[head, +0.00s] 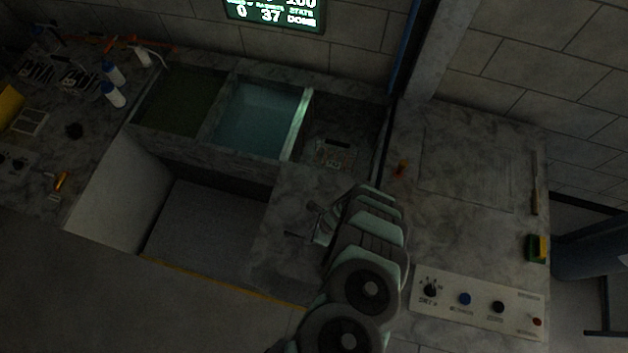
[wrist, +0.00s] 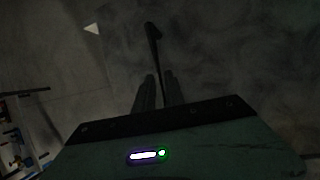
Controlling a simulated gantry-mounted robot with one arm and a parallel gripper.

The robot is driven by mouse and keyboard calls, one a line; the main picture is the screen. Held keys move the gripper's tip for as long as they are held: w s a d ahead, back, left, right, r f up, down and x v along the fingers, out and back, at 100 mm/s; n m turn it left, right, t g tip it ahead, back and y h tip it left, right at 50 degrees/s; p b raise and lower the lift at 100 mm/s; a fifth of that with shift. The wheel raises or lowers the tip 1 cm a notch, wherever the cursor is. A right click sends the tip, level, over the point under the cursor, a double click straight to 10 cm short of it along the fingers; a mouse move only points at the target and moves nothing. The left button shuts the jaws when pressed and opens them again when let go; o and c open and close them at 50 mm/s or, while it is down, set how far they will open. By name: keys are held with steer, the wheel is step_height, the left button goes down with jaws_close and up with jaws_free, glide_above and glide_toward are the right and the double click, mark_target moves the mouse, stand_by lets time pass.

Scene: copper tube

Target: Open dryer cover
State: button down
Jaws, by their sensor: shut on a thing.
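My gripper (head: 316,225) is low in the middle of the head view, over a grey mottled marble panel (head: 290,205). In the wrist view my gripper (wrist: 158,85) has its two dark fingers close together on a thin dark handle (wrist: 153,35). The handle's bent far end sticks out past the fingers. Much of the grip is dim and hidden by the fingers. I cannot tell for sure that this panel is the dryer cover, or whether it is raised. A thin square outline (head: 467,168) lies flat in the right counter top.
An open empty bay (head: 205,235) is left of the panel. Behind are a dark basin (head: 180,100) and a blue-green basin (head: 257,118). A control panel (head: 478,305) with knob and buttons is at front right. Bottles (head: 113,94) and tools stand at far left.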

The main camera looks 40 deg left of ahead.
steer(key=shift+f, duration=0.1)
steer(key=c, duration=1.4)
jaws_free()
steer(key=shift+s, duration=0.1)
steer(key=p+v, duration=0.1)
steer(key=v, duration=1)
